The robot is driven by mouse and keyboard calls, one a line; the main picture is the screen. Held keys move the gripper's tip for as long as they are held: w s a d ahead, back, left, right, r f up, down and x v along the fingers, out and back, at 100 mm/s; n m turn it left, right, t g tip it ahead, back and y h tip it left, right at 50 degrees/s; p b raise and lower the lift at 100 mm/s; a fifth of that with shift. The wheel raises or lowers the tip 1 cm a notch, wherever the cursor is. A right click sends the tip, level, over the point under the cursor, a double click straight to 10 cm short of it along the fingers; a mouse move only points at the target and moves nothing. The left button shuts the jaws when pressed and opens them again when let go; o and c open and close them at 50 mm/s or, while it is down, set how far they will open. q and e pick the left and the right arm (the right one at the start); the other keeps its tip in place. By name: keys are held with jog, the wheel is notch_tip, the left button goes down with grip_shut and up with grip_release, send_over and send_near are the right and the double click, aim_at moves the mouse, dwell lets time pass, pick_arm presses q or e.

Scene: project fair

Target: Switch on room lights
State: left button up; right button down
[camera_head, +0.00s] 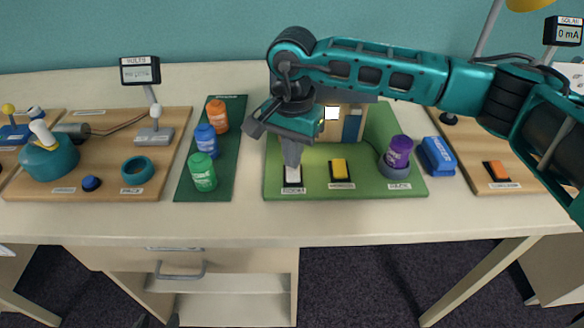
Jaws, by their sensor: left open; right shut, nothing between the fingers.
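A white rocker switch (292,177) sits in a dark base at the front left of the green board (318,186), above a small label too blurred to read surely. A model house (353,125) with a bright window and a blue door stands behind, partly hidden by my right arm. A yellow switch (339,168) is right of the white one. Two small dark tips at the bottom edge seem to be my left gripper (157,321), open and far from the board.
A purple bottle (400,150) stands in a round holder at the board's right. A blue block (437,155) lies beside it. Orange, blue and green bottles stand on a dark green mat (218,178) to the left. Wooden boards with apparatus flank both sides. The table's front strip is clear.

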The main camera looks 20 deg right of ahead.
jog(key=shift+r+p, duration=1.4)
jog(key=shift+r, duration=1.75)
jog(key=shift+s, duration=0.1)
